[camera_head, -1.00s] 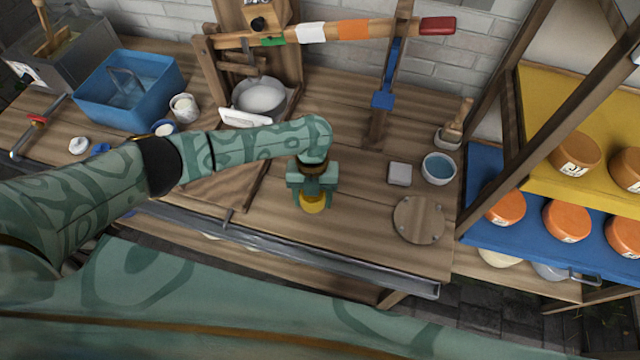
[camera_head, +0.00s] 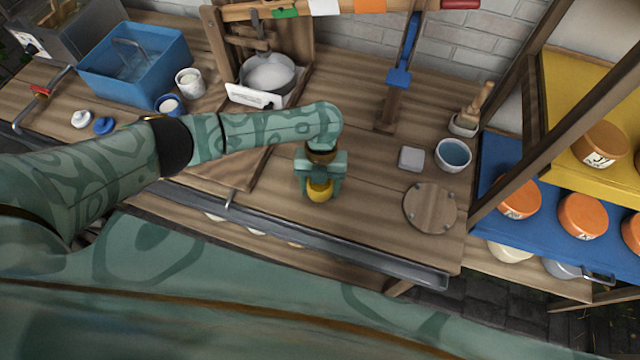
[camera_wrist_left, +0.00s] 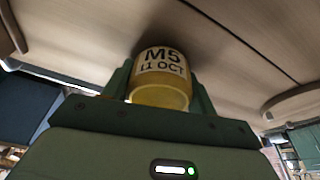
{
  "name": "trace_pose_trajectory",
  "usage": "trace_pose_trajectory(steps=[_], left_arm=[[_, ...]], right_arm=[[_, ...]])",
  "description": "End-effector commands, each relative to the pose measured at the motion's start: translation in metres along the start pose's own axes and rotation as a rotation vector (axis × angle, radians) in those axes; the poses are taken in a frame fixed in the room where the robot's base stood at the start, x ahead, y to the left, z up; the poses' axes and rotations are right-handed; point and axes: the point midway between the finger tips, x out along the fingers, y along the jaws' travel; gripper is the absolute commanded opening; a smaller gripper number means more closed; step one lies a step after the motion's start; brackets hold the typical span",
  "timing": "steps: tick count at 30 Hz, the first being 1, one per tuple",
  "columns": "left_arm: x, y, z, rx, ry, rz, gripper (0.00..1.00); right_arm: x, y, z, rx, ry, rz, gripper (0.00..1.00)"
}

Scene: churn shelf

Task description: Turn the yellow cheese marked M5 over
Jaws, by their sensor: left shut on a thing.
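The yellow cheese (camera_head: 319,191) is between the fingers of my left gripper (camera_head: 320,184), over the wooden table in the middle of the head view. In the left wrist view the cheese (camera_wrist_left: 160,78) shows its label, which reads M5 and 11 OCT. My left gripper (camera_wrist_left: 160,95) is shut on it, one finger on each side. Whether the cheese touches the table top is hard to tell. My right gripper is not in view.
A round wooden board (camera_head: 430,208), a grey block (camera_head: 411,158) and a bowl of blue liquid (camera_head: 453,155) stand to the right. A shelf (camera_head: 515,165) holds several orange cheeses. Bare table surrounds the gripper.

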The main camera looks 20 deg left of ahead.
Motion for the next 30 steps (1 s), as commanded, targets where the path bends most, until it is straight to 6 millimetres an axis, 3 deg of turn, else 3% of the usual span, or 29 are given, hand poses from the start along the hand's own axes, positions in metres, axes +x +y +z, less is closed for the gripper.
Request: trace_pose_trajectory(steps=[20,21,23,30], left_arm=[[0.0015,-0.0002,0.0003,0.000,0.000,0.000,0.28],[0.0015,-0.0002,0.0003,0.000,0.000,0.000,0.68],[0.0016,-0.0001,0.0003,0.000,0.000,0.000,0.83],[0.0010,0.0003,0.0002,0.000,0.000,0.001,0.83]], right_arm=[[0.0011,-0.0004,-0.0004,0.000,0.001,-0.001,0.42],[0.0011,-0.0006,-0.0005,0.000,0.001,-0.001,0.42],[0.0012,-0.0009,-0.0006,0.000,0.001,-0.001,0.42],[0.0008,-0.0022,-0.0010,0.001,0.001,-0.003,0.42]])
